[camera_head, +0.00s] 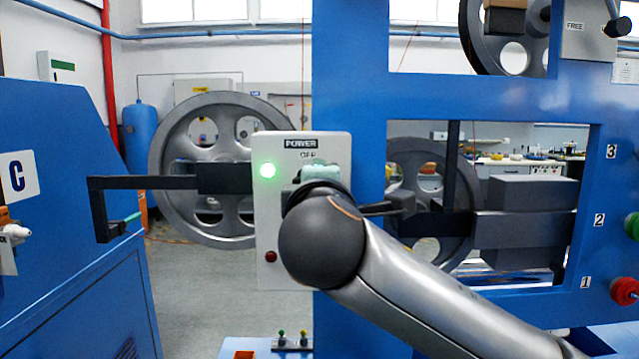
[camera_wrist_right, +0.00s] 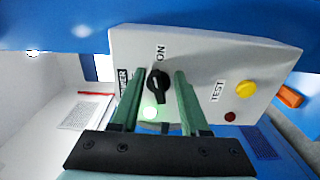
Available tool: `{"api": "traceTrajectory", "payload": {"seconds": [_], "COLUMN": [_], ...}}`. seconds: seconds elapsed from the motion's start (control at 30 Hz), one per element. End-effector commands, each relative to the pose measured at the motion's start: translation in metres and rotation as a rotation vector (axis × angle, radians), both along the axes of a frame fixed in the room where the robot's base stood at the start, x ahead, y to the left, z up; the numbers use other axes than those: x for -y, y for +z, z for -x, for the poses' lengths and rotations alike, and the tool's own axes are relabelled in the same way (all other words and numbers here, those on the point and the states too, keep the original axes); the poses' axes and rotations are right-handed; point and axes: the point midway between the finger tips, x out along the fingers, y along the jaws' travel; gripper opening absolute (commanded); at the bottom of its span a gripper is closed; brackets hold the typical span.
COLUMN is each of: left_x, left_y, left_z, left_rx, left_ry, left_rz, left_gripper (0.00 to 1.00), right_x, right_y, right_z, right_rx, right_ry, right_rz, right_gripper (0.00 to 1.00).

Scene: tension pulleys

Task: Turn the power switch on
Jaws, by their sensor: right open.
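The grey power box (camera_head: 300,225) stands at the centre of the head view, labelled POWER and OFF at its top. Its green lamp (camera_head: 267,170) is lit. The black power switch knob (camera_wrist_right: 158,87) shows in the right wrist view, its light mark toward the ON label (camera_wrist_right: 160,52). My right gripper (camera_wrist_right: 158,73) is open, its green fingers on either side of the knob with gaps visible. In the head view my right wrist covers the knob and most of that gripper (camera_head: 320,173). The lit lamp also shows in the wrist view (camera_wrist_right: 150,113). My left gripper is not in view.
The box also carries a yellow button (camera_wrist_right: 246,87) beside the TEST label (camera_wrist_right: 217,90) and a dark red lamp (camera_head: 270,256). A large wheel (camera_head: 175,140) is behind, and a blue frame (camera_head: 345,60) rises behind the box.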

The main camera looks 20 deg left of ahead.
Motion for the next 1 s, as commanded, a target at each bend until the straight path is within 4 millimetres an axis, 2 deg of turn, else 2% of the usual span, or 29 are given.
{"api": "traceTrajectory", "payload": {"seconds": [0.13, 0.27, 0.7, 0.83, 1.0], "left_x": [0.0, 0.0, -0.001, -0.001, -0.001], "left_y": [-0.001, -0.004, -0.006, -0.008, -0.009], "left_z": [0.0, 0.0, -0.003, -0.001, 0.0], "left_rx": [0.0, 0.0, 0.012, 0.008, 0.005], "left_ry": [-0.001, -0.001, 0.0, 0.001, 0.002], "left_rz": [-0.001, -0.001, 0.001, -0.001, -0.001], "left_gripper": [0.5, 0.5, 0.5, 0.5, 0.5], "right_x": [0.003, 0.007, 0.028, 0.032, 0.034], "right_y": [0.0, 0.0, 0.0, 0.0, 0.0], "right_z": [0.005, 0.019, 0.103, 0.116, 0.121], "right_rx": [0.001, 0.001, 0.002, 0.002, 0.001], "right_ry": [-0.003, -0.001, 0.006, 0.006, 0.005], "right_rz": [-0.001, -0.002, 0.0, 0.0, 0.001], "right_gripper": [0.45, 0.45, 0.45, 0.45, 0.45]}}
